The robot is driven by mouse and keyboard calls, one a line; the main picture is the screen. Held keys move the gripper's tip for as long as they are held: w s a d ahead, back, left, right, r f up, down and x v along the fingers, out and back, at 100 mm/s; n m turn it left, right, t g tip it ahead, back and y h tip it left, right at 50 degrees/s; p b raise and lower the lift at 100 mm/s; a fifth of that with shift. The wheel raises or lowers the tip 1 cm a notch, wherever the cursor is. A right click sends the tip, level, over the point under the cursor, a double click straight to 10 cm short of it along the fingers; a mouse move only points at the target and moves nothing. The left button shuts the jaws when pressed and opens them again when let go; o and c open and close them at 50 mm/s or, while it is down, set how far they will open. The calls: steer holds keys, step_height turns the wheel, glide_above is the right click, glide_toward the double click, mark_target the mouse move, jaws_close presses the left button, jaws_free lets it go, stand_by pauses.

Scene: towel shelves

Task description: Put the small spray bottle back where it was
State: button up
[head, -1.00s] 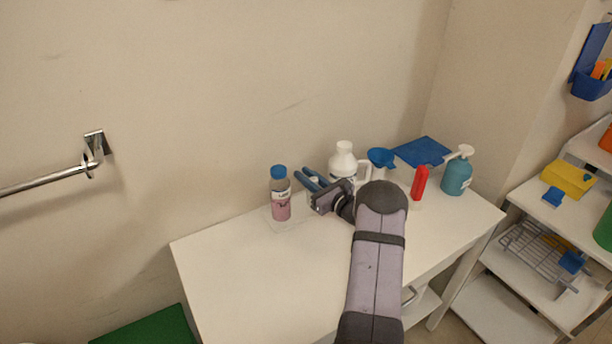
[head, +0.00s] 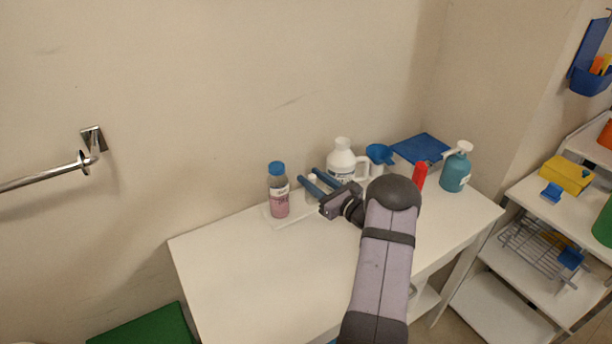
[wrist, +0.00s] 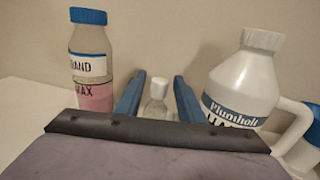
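The small spray bottle (wrist: 156,104) is clear with a white cap and stands upright. In the wrist view it shows between and beyond my two blue fingers, with a gap on each side. In the head view only its pale top (head: 312,179) shows between the fingers. My gripper (head: 312,180) is open and low over the white table, pointing toward the wall. In the wrist view the fingers (wrist: 158,92) stand apart, and the bottle's base is hidden by the gripper body.
A pink bottle with a blue cap (head: 279,194) stands left of the fingers, and a white jug (head: 341,162) stands right. A blue funnel (head: 379,154), red bottle (head: 420,176) and teal pump bottle (head: 455,173) are farther right. The table's front left (head: 250,270) is clear.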

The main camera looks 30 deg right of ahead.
steer(key=s, duration=0.5)
steer(key=s+d+b, duration=0.1)
steer(key=s, duration=0.2)
steer(key=shift+d, duration=0.1)
steer(key=shift+w+a+r, duration=0.1)
steer(key=shift+a, duration=0.2)
steer(key=s+a+r+n+g+y+p, duration=0.15)
steer(key=a+n+g+y, duration=0.35)
steer(key=a, duration=0.7)
steer(key=s+a+n+g+y+p, duration=0.15)
steer(key=a+n+g, duration=0.35)
steer(key=a, duration=0.6)
steer(key=s+a+n+g+p, duration=0.2)
steer(key=s+a+n+g, duration=0.4)
steer(key=s+a+n, duration=0.5)
steer(key=s+d+r+n+g+h+p, duration=0.1)
steer(key=s+d+n+h, duration=0.1)
steer(key=s+n+h, duration=0.2)
steer(key=s+d+r+n+h+p, duration=0.1)
steer(key=s+d+n+h+p, duration=0.1)
steer(key=s+n+h, duration=0.3)
steer(key=s+d+n, duration=0.1)
steer(key=s+n, duration=0.1)
steer(key=n, duration=0.2)
steer(key=shift+s+g, duration=0.35)
steer(key=shift+g, duration=0.05)
